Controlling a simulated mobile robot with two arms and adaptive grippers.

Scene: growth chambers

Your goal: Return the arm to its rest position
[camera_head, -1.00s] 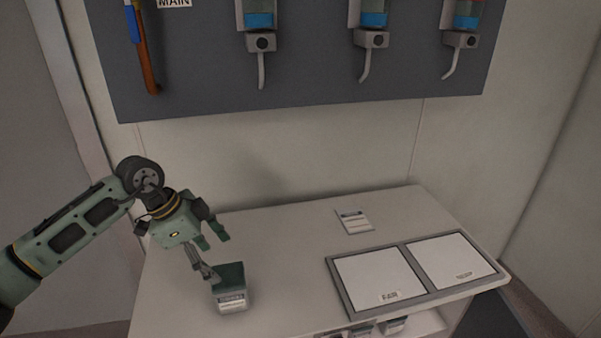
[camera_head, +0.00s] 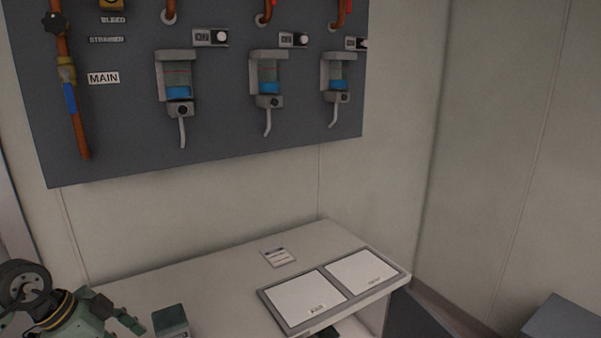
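My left arm's gripper (camera_head: 128,321) is at the bottom left of the head view, above the left part of the white bench. One green finger shows, pointing right; the other finger is below the frame edge, so the gap between them is hidden. A small box with a dark green top (camera_head: 170,320) stands on the bench just right of that finger, its lower part cut off. The finger looks apart from it. My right gripper is not in view.
The bench (camera_head: 205,272) holds a small label card (camera_head: 278,257) and a framed pair of white panels (camera_head: 305,297). A grey wall board (camera_head: 120,140) with pipes and several dispensers hangs above. A grey block (camera_head: 562,320) is at the lower right.

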